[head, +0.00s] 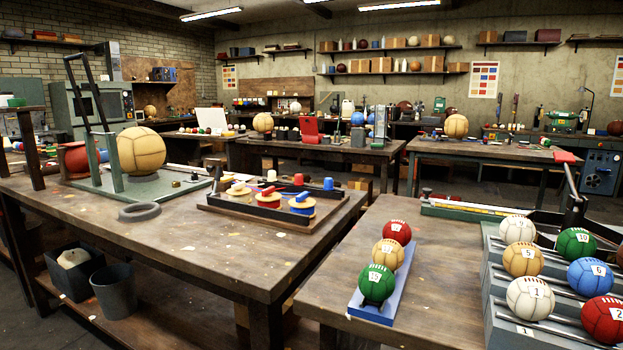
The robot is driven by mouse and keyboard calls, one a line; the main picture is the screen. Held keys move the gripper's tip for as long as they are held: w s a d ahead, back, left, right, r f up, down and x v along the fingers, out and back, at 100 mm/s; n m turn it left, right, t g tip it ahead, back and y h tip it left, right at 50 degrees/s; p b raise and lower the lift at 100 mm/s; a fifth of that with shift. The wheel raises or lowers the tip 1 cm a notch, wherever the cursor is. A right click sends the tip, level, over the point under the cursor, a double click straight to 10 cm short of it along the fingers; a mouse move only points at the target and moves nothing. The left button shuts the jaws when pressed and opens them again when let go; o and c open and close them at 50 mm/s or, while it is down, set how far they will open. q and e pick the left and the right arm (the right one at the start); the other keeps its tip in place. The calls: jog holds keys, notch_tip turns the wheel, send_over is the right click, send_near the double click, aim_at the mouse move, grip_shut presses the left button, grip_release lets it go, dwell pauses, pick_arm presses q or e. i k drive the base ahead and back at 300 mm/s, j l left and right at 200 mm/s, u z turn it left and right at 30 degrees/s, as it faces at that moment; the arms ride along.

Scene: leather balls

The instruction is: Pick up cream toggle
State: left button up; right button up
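A dark shallow tray (262,222) sits near the right end of the left workbench. Several small toggle-like pieces stand in it, some on round wooden discs. A small pale piece (238,186) on a disc at the tray's left looks cream, but it is too small to be sure that it is the cream toggle. A red piece (268,191), a blue piece (328,184) and another red piece (298,180) are to its right. Neither of my grippers is in view.
A grey ring (139,212) lies left of the tray, and a large tan ball (141,151) rests in a green frame. Numbered balls sit on a blue stand (372,312) and a grey rack (500,325) on the right bench. The left bench's front is mostly clear.

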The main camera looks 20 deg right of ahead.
aim_at(271, 174)
jog(key=z, duration=0.3)
jog(key=i+j, duration=0.8)
jog(key=j, duration=0.25)
